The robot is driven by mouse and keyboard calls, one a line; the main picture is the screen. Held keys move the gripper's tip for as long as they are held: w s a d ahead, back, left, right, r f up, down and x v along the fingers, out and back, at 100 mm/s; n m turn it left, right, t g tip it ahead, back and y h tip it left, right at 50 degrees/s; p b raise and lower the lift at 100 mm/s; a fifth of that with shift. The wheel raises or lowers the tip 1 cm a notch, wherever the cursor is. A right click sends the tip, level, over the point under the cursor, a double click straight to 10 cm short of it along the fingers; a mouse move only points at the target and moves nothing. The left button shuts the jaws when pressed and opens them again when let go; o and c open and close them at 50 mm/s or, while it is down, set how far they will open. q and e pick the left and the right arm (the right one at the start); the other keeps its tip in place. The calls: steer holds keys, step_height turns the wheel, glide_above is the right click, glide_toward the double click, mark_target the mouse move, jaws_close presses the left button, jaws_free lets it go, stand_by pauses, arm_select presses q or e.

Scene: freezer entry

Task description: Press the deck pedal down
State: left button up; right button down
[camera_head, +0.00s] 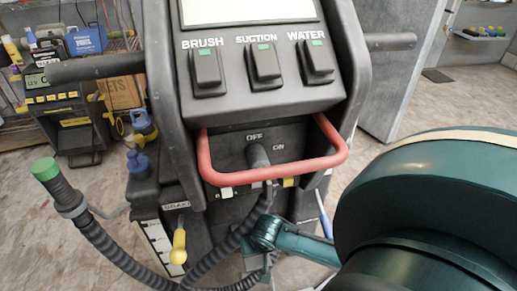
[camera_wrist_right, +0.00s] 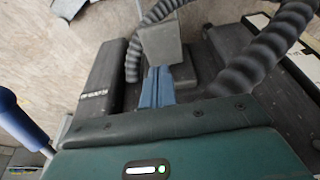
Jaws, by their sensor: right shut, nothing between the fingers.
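My right gripper (camera_wrist_right: 156,82) is shut and empty; its two narrow blue-grey fingers lie side by side in the right wrist view. A grey block-shaped pad (camera_wrist_right: 160,42), which looks like the deck pedal, is just beyond the fingertips, low on the dark machine. Whether the fingers touch it I cannot tell. A small white label (camera_wrist_right: 93,93) on the dark ledge beside it is unreadable. In the head view my right arm reaches down in front of the floor machine (camera_head: 262,110), and the pedal is not clearly visible there. My left gripper is not in view.
A ribbed black hose (camera_wrist_right: 250,65) curves close to the fingers. A red handle (camera_head: 277,182), a yellow brake lever (camera_head: 178,245) and a green-capped hose end (camera_head: 45,170) project from the machine. A blue-handled tool (camera_wrist_right: 18,122) stands beside it. Shelves with supplies are at left.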

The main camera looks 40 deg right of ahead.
steer(key=b+x, duration=0.2)
steer(key=x, duration=0.2)
steer(key=b+x, duration=0.2)
steer(key=x, duration=0.1)
steer(key=b+x, duration=0.2)
steer(key=x, duration=0.2)
steer(key=shift+s+a+f, duration=0.15)
steer(key=shift+s+f, duration=0.1)
steer(key=shift+f, duration=0.2)
steer(key=shift+f+b, duration=0.35)
steer(key=shift+f, duration=0.2)
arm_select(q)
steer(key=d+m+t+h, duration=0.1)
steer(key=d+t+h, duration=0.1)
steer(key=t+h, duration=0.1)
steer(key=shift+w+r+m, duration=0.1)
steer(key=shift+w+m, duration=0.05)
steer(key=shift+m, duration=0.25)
